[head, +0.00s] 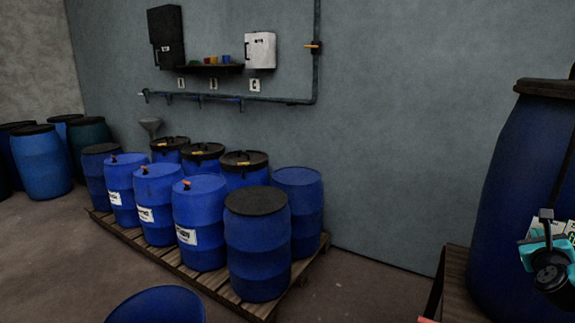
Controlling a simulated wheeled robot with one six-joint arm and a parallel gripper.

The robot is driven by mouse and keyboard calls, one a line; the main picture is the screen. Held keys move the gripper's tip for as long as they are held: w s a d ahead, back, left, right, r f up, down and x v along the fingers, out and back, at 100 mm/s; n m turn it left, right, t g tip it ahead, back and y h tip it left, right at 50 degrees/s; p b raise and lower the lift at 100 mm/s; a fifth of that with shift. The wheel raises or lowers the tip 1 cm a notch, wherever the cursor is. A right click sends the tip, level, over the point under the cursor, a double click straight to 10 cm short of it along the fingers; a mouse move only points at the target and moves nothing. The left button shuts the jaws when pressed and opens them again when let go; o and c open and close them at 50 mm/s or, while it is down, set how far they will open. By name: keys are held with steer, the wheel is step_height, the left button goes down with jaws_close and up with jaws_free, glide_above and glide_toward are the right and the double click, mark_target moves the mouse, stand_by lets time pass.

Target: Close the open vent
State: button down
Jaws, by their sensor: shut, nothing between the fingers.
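Three labelled blue drums stand in the front row of a pallet, each with a small orange-red fitting on top: the left (113,158), the middle (144,168) and the right (186,184). These may be vents; they are too small to tell which is open. The labelled drums are the left drum (127,185), the middle drum (157,190) and the right drum (202,215). My gripper (545,214), a narrow black end above a teal and black wrist, is at the far right in front of a large blue barrel, shut and empty, well apart from the drums.
Drums with black lids and yellow marks (243,175) stand behind. A black-lidded drum (257,255) fills the pallet's front right. The large barrel (510,180) stands on a pallet at right. Floor (360,290) between the pallets is clear.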

steer(key=shift+w+d+r, duration=0.1)
steer(key=shift+d+r, duration=0.25)
steer(key=shift+d, duration=0.05)
steer(key=shift+s+d+r+b, duration=0.25)
steer(key=shift+d+r, duration=0.1)
steer(key=shift+d, duration=0.15)
steer(key=shift+s+d+r+b, duration=0.25)
steer(key=shift+d+r, duration=0.05)
steer(key=shift+d, duration=0.15)
steer(key=shift+d+r, duration=0.1)
stand_by(0.5)
steer(key=shift+r+p, duration=0.35)
steer(key=shift+p, duration=0.2)
steer(key=b, duration=0.8)
glide_toward(553, 232)
step_height(553, 232, up, 2)
steer(key=a, duration=0.2)
steer(key=shift+w, duration=0.5)
